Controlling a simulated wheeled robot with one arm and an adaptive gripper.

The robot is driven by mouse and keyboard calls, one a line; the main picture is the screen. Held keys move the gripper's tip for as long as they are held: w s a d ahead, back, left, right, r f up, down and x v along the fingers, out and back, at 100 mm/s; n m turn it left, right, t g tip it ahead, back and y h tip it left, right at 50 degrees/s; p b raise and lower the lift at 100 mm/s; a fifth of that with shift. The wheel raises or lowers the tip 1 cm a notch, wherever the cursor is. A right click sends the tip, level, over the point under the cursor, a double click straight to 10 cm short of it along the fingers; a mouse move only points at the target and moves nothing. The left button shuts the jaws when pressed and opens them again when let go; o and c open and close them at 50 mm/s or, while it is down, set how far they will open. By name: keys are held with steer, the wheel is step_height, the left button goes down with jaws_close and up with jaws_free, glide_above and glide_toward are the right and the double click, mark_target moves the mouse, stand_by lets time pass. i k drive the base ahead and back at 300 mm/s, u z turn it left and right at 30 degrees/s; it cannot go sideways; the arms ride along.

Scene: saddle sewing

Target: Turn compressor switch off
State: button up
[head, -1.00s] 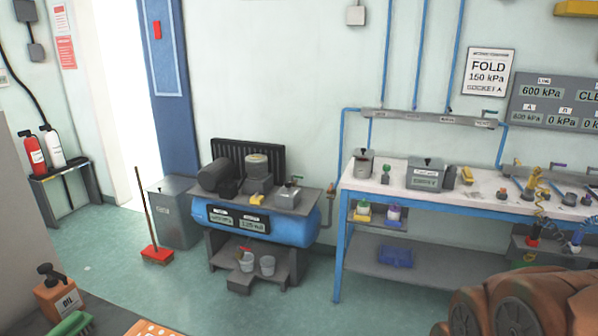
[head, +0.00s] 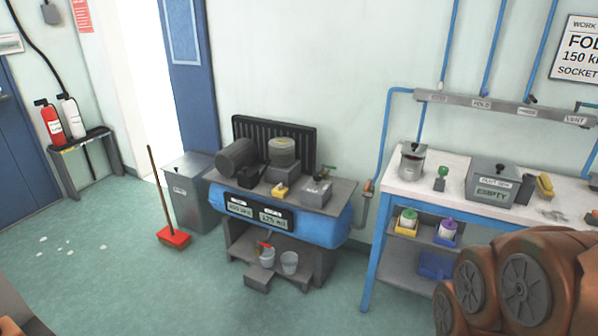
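The compressor (head: 318,231) stands against the wall in the middle of the head view. It has a blue tank with two small displays on its front and a dark top plate. On the plate are a dark round motor (head: 236,156), a finned cylinder (head: 284,152), a small yellow part (head: 280,190) and a grey box (head: 316,192) with a green handle near it. I cannot tell which part is the switch or how it is set. My gripper is not in view.
A workbench (head: 408,184) stands right of the compressor. A grey bin (head: 189,205), a red broom (head: 174,238) and a stand with extinguishers (head: 52,122) are to the left. Buckets (head: 289,262) sit under the compressor. The floor (head: 130,275) in front is mostly clear.

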mark_target(316, 177)
steer(key=u, duration=0.6)
steer(key=i, duration=1.05)
steer(key=u, duration=0.3)
steer(key=i, duration=1.9)
steer(key=z, duration=0.45)
